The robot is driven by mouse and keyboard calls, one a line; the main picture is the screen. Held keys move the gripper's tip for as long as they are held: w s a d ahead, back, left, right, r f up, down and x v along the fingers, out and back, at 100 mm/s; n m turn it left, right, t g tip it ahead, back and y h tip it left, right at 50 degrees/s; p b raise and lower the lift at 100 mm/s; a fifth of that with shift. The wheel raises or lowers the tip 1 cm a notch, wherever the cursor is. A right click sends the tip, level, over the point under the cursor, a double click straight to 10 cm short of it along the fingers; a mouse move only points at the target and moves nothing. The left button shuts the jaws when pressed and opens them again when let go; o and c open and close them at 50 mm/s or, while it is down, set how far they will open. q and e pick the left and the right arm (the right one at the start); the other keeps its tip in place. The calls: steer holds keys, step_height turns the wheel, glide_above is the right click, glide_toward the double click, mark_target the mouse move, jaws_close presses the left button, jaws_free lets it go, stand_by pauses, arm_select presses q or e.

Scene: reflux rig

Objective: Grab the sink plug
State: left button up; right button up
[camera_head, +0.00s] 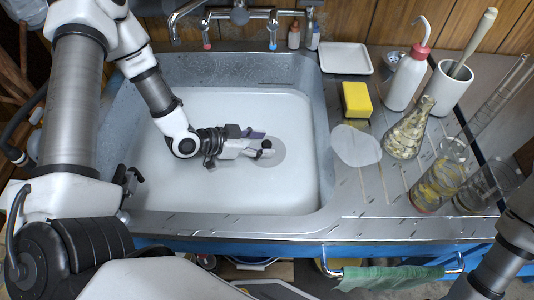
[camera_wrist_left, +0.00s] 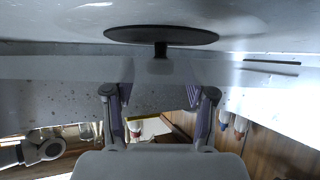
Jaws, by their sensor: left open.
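The sink plug shows in the left wrist view as a dark flat disc (camera_wrist_left: 160,35) with a short dark stem, near the top middle. In the head view it appears as a grey round patch (camera_head: 277,153) on the white sink floor, partly hidden by my left gripper. My left gripper (camera_head: 257,143) reaches down into the sink at the plug. In the left wrist view its two fingers (camera_wrist_left: 160,93) are spread apart, and the stem is centred ahead of the gap, not visibly gripped. My right gripper is out of view.
The sink (camera_head: 210,190) has raised walls around my left arm. The tap (camera_head: 238,16) crosses its back edge. On the right counter stand a yellow sponge (camera_head: 356,99), a white wash bottle (camera_head: 407,80), a flask (camera_head: 407,132) and tall glass cylinders (camera_head: 440,175). The sink floor is otherwise clear.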

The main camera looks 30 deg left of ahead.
arm_select(q)
jaws_close()
